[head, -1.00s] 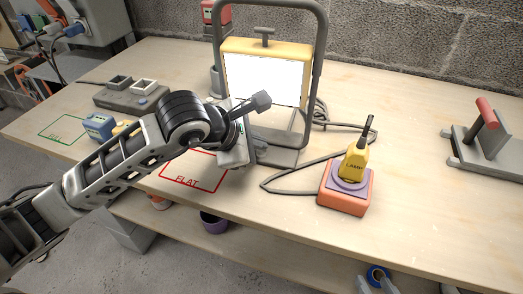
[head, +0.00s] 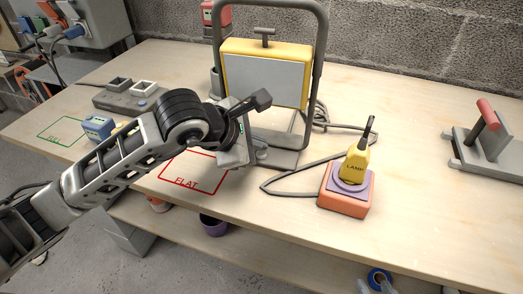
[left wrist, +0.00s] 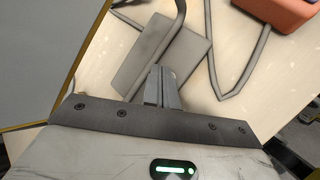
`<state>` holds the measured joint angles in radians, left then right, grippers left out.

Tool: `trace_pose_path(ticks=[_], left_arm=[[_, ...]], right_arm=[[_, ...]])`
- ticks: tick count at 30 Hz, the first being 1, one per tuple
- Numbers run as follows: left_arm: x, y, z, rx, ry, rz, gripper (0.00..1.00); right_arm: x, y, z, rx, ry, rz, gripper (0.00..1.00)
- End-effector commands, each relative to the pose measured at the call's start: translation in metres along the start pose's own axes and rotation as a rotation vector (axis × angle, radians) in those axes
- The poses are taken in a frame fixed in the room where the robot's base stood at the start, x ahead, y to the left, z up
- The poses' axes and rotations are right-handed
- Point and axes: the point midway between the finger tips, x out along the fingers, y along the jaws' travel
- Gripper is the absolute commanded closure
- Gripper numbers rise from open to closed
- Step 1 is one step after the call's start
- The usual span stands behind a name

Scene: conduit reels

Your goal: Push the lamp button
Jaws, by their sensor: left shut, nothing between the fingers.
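The lamp (head: 265,78) stands upright on the table, with a yellow rim, a dull grey panel and a grey tube frame. Its flat grey base (head: 283,157) also shows in the left wrist view (left wrist: 190,65). My left gripper (head: 261,153) is shut and empty, low in front of the lamp at its base. In the left wrist view its fingertips (left wrist: 163,72) overlap the base plate; contact is unclear. A yellow plug-like piece marked LAMP (head: 354,165) sits on an orange box (head: 345,197) to the right.
A cable (head: 290,190) loops between the lamp and the orange box. A grey stand with a red handle (head: 487,113) is at the right. A grey socket block (head: 130,95) and a blue piece (head: 98,126) are at the left. The table's front right is clear.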

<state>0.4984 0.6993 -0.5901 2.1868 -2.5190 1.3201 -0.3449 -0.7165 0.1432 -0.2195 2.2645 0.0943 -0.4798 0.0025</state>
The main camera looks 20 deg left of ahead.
Motion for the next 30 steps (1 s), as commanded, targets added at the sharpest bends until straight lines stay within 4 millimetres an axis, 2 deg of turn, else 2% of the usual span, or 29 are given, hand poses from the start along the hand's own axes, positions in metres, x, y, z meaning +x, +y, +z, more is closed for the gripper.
trace_pose_path(ticks=[5,21,30], left_arm=[[-0.005,0.004,0.004,0.001,0.0,0.002,1.0],[-0.041,0.03,0.03,0.001,0.0,0.001,1.0],[-0.042,0.03,0.03,0.0,0.0,0.0,1.0]], right_arm=[[-0.002,-0.001,-0.004,0.0,0.0,0.0,0.64],[-0.016,-0.004,-0.029,0.0,0.001,0.0,0.64],[-0.016,-0.004,-0.029,0.0,0.001,0.0,0.64]])
